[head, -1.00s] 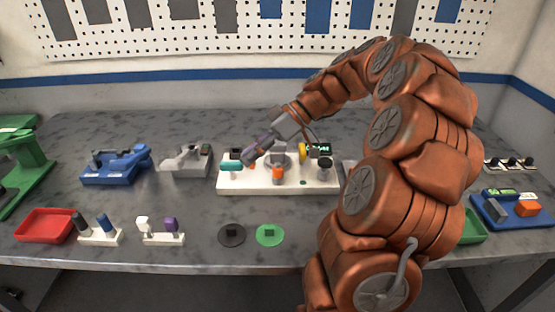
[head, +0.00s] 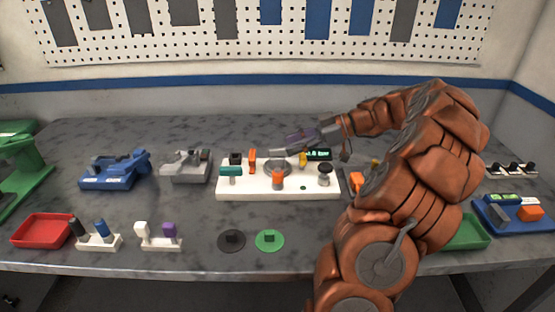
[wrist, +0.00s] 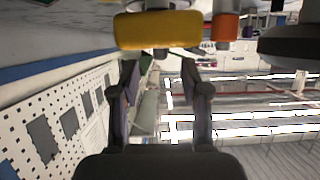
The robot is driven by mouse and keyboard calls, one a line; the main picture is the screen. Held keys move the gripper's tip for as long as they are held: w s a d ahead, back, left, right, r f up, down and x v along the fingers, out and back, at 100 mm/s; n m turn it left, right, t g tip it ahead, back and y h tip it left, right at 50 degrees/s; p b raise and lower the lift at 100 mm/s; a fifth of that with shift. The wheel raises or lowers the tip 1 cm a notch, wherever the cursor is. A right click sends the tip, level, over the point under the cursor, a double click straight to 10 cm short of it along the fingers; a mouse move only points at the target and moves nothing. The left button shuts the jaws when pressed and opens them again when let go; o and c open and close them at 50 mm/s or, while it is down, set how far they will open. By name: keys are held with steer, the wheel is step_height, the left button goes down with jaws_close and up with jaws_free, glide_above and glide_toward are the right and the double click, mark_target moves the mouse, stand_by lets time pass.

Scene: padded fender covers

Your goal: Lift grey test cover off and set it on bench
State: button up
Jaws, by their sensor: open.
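The white test fixture (head: 240,193) stands mid-bench. A round grey piece (head: 278,164) sits on its top, partly behind an orange block (head: 278,178); I cannot tell for sure that this is the grey test cover. A dark grey disc with a square knob (head: 231,240) lies flat on the bench in front, beside a green disc (head: 270,239). My gripper (head: 281,149) is open and empty, pointing left above the back of the fixture. In the wrist view its open fingers (wrist: 160,75) are apart from a yellow knob (wrist: 158,30) just beyond them.
On the fixture stand a teal block (head: 231,171), an orange lever (head: 252,160), a dark knob (head: 324,172) and a lit display (head: 318,154). Blue (head: 115,170) and grey (head: 186,166) devices and a red tray (head: 43,230) are to the left.

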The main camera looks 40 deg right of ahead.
mark_target(280, 149)
steer(key=shift+p+x, duration=0.85)
steer(key=shift+x, duration=1.65)
jaws_close()
